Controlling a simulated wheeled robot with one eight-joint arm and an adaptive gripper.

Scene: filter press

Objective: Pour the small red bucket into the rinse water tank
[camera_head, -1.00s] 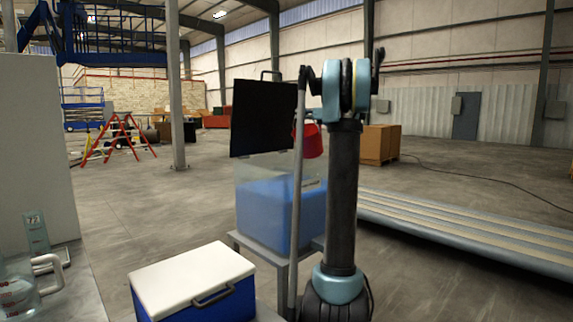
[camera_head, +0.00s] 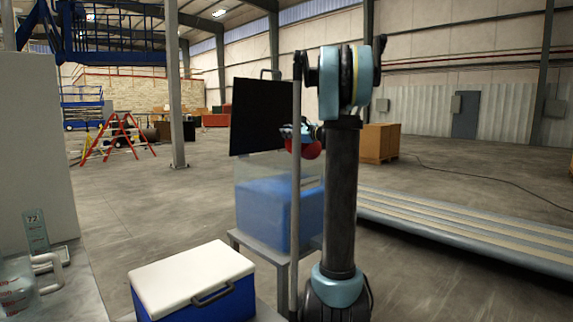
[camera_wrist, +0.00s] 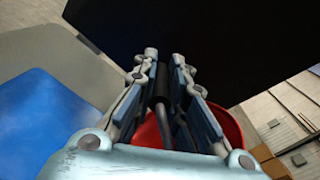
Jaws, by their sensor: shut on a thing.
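The small red bucket (camera_head: 311,150) hangs above the right part of the rinse water tank (camera_head: 262,168) in the head view, partly hidden behind my arm. The tank is a clear box with blue water, its lid (camera_head: 258,116) standing open and dark at the back. In the wrist view my gripper (camera_wrist: 165,75) is shut on the bucket's dark handle, and the red bucket (camera_wrist: 222,122) shows behind and beside the fingers. The blue water (camera_wrist: 45,125) lies at the left. The bucket's contents cannot be seen.
A blue cooler with a white lid (camera_head: 195,280) stands in front of the tank. A clear jug (camera_head: 25,285) is at the left edge. The tank rests on a grey stand (camera_head: 278,262). A long ribbed beam (camera_head: 460,232) lies on the floor at right.

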